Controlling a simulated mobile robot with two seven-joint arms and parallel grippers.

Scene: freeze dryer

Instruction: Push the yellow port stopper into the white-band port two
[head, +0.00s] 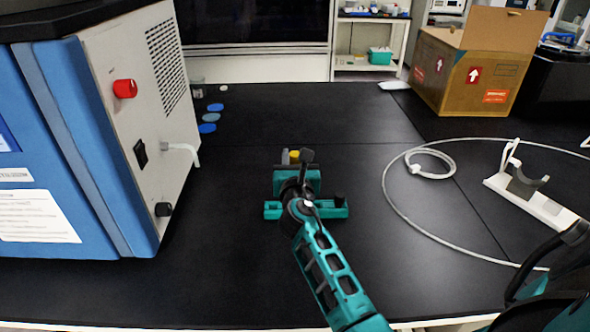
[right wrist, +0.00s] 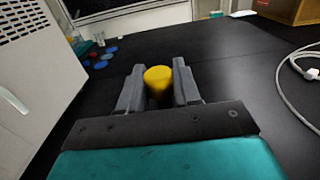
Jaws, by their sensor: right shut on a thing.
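My right gripper (head: 292,157) reaches out over the black bench in the middle of the head view. It is shut on the yellow port stopper (right wrist: 168,84), a small rounded yellow piece between the two grey fingers in the right wrist view. The stopper also shows as a small yellow spot at the fingertips in the head view (head: 294,154). The freeze dryer (head: 115,150), blue with a pale side panel, stands to the left, apart from the gripper. I cannot make out the white-band port two in either view. My left gripper is out of view.
Blue discs (head: 208,128) lie behind the gripper. A cable loop (head: 388,195), a white stand (head: 535,208) and a cardboard box (head: 465,75) are right.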

